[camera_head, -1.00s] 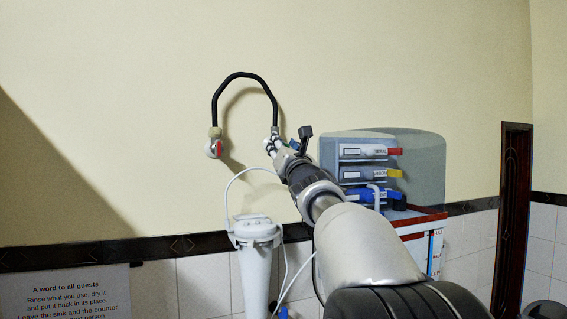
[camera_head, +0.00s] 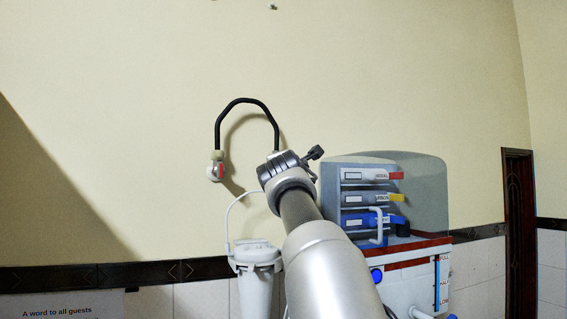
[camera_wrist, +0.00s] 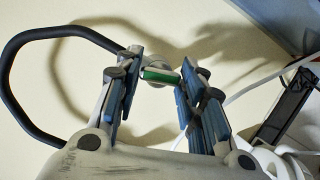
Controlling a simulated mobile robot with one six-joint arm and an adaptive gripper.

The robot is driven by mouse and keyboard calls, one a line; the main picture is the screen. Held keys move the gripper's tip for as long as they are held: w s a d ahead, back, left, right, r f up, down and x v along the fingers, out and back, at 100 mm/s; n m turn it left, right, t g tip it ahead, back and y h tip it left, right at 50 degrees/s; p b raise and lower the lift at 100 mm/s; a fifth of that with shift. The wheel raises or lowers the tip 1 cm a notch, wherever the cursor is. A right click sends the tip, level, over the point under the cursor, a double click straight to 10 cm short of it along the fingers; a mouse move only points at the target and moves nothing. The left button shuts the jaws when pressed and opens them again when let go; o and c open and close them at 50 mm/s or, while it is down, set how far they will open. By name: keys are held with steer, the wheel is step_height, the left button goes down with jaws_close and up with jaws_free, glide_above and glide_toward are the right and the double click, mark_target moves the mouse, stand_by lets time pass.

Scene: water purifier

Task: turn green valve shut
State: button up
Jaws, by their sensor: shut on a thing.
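The green valve handle (camera_wrist: 160,76) sits on a white fitting near the end of the black hose in the wrist view. My gripper (camera_wrist: 161,73) has blue-padded fingers on both sides of the handle, with the handle held between their tips. In the head view my wrist hides the fingers and the green valve.
The black hose (camera_head: 246,99) arches on the wall to a white valve with a red handle (camera_head: 217,170). A white filter housing (camera_head: 257,256) stands below. The purifier (camera_head: 425,190), with labelled cartridges, is close to the right of my arm. Open wall lies above.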

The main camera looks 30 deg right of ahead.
steer(key=m+g+p, duration=0.1)
steer(key=m+p, duration=0.2)
steer(key=shift+r, duration=0.2)
steer(key=shift+f+m+y, duration=0.1)
steer(key=shift+m+y, duration=0.2)
steer(key=shift+m, duration=0.1)
steer(key=o, duration=1)
steer(key=shift+o, duration=0.2)
steer(key=v, duration=1.2)
